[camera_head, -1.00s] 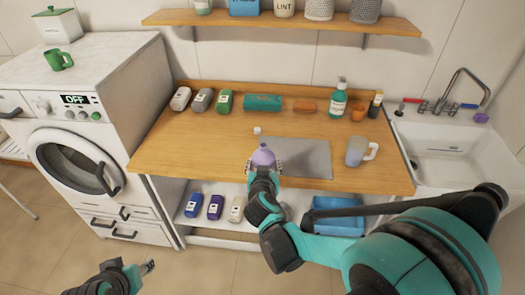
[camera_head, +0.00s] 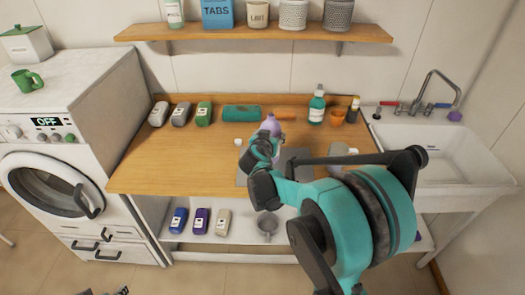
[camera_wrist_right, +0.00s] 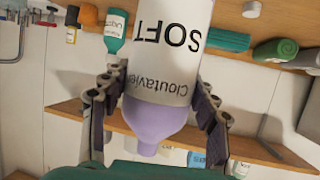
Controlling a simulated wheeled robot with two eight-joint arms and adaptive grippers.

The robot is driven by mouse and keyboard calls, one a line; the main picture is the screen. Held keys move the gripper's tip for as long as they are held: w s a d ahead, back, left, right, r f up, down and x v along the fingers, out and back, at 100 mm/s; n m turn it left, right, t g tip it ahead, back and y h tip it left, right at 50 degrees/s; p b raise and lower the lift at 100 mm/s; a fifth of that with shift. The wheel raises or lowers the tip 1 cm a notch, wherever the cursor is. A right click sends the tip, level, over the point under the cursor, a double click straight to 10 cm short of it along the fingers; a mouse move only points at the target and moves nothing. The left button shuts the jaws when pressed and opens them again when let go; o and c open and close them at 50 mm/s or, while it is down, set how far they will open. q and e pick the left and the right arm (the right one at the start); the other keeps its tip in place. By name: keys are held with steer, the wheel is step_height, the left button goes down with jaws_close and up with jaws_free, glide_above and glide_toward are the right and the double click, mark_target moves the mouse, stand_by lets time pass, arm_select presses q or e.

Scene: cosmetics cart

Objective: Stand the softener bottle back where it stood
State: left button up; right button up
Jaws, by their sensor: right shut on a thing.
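The softener bottle (camera_head: 271,124), lavender with a white label, is upright over the back part of the grey mat (camera_head: 300,156) in the head view. My right gripper (camera_head: 266,142) is shut on it. In the right wrist view, where the scene appears upside down, the bottle (camera_wrist_right: 165,75) shows its "SOFT" label and lavender neck, with a finger of my gripper (camera_wrist_right: 157,95) on each side. The bottle's base is hidden, so I cannot tell whether it touches the counter. My left gripper (camera_head: 120,291) barely shows at the bottom edge.
A small white cap (camera_head: 239,141) lies left of the bottle. The counter's left front (camera_head: 165,165) is clear.

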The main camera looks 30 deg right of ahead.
steer(key=w+f, duration=0.1)
steer(key=w+a+f, duration=0.1)
steer(key=shift+w+a+b, duration=0.3)
steer(key=shift+b, duration=0.05)
step_height(320, 180, down, 4)
steer(key=shift+b, duration=0.95)
steer(key=shift+r, duration=0.1)
steer(key=o, duration=1.6)
